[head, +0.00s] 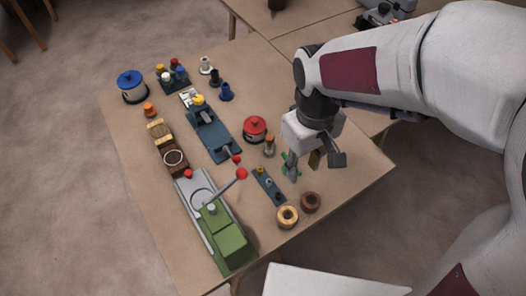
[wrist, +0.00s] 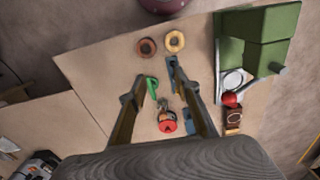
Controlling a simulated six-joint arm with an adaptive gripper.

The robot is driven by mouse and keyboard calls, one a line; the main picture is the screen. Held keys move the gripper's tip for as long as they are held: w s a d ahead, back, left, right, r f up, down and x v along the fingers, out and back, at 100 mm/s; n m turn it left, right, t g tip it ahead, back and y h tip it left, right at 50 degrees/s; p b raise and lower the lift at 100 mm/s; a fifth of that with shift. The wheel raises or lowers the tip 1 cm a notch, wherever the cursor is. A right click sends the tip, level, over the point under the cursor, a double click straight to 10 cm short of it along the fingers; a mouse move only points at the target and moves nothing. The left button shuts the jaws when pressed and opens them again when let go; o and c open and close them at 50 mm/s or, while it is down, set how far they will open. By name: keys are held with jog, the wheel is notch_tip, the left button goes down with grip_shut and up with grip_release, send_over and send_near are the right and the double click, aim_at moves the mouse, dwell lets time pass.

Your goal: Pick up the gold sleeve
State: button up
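The gold sleeve (head: 288,217) appears to be the short, thick gold-coloured ring standing near the table's front edge. It also shows in the wrist view (wrist: 174,42), beyond the fingertips, beside a brown-red ring (head: 311,202). My gripper (head: 314,168) is open, pointing down over the table, behind and to the right of the rings in the head view. In the wrist view its fingers (wrist: 157,76) are spread with no object clasped. A small green part (wrist: 151,87) lies close to the left finger; I cannot tell whether they touch.
A blue peg strip (head: 268,187) stands close to the gold ring and gripper. A red-lidded pot (head: 255,128) and a small brown cylinder (head: 269,146) are behind it. A green-and-grey machine (head: 222,235) with a red-knobbed lever stands left.

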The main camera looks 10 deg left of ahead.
aim_at(260, 169)
jog(key=w+a+f+n, duration=0.6)
jog(key=a+f+n, duration=0.3)
jog(key=a, duration=0.3)
jog(key=shift+w+n, duration=0.4)
jog(key=shift+n, duration=0.5)
jog(key=shift+f, duration=1.25)
jog(key=shift+f, duration=0.1)
jog(key=shift+w+d+f, duration=0.1)
jog(key=shift+d+f, duration=0.15)
jog(key=shift+f, duration=0.5)
jog(key=shift+w+d+f, duration=0.1)
jog(key=shift+d+f, duration=0.1)
jog(key=shift+f, duration=0.55)
jog(key=shift+a+f, duration=0.1)
jog(key=shift+f, duration=0.9)
